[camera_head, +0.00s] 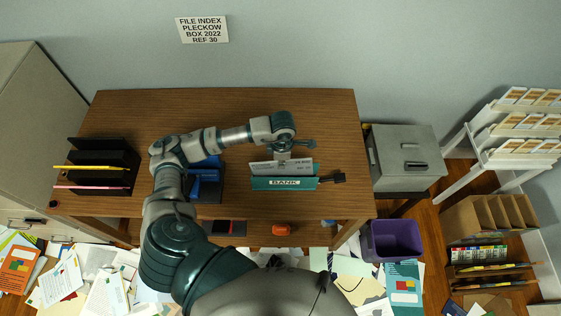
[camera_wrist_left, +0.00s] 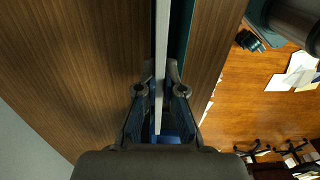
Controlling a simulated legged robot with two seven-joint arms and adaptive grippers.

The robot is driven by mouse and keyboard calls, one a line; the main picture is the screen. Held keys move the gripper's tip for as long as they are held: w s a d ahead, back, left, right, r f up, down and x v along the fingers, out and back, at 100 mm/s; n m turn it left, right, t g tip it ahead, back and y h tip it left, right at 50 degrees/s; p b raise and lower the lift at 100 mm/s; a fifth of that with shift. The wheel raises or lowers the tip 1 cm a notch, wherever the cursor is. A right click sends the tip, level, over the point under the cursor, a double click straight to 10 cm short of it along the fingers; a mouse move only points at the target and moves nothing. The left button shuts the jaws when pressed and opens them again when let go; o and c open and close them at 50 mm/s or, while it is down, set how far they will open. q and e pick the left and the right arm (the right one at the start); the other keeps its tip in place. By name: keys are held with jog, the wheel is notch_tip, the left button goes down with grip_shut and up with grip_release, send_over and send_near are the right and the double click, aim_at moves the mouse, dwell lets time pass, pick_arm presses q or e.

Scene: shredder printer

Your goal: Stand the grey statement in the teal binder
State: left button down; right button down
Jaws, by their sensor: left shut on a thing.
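The grey statement (camera_head: 282,167) is a thin, stiff sheet with small dark print. It stands roughly upright just behind the teal front of the binder (camera_head: 284,184), which is labelled BANK. My left gripper (camera_head: 282,155) is above it and shut on its upper edge. In the left wrist view the statement (camera_wrist_left: 162,45) runs as a thin pale strip between the fingers (camera_wrist_left: 160,90), with the teal binder (camera_wrist_left: 181,38) close alongside on the right. The statement's lower edge is hidden, so I cannot tell how deep it sits.
A black rack (camera_head: 105,160) with yellow and pink strips stands at the table's left. A blue object (camera_head: 206,180) is partly behind my left arm. A grey box (camera_head: 405,155) and purple bin (camera_head: 393,240) are right of the table. The wooden table's (camera_head: 325,115) back right is clear.

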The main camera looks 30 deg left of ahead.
aim_at(288, 168)
pick_arm(q)
jog(key=shift+s+d+f, duration=0.2)
jog(key=shift+d, duration=0.55)
jog(key=shift+s+d+f, duration=0.15)
jog(key=shift+d+f, duration=0.05)
jog(key=shift+d, duration=0.5)
jog(key=shift+a, duration=0.1)
jog(key=c, duration=1.2)
grip_release()
jog(key=shift+a+f, duration=0.15)
jog(key=shift+a, duration=0.35)
jog(key=shift+w+d+r, duration=0.1)
jog(key=shift+w+r, duration=0.1)
jog(key=shift+w, duration=0.1)
pick_arm(e)
jog(key=shift+w+d+f, duration=0.15)
jog(key=shift+w+d, duration=0.2)
jog(key=shift+d, duration=0.15)
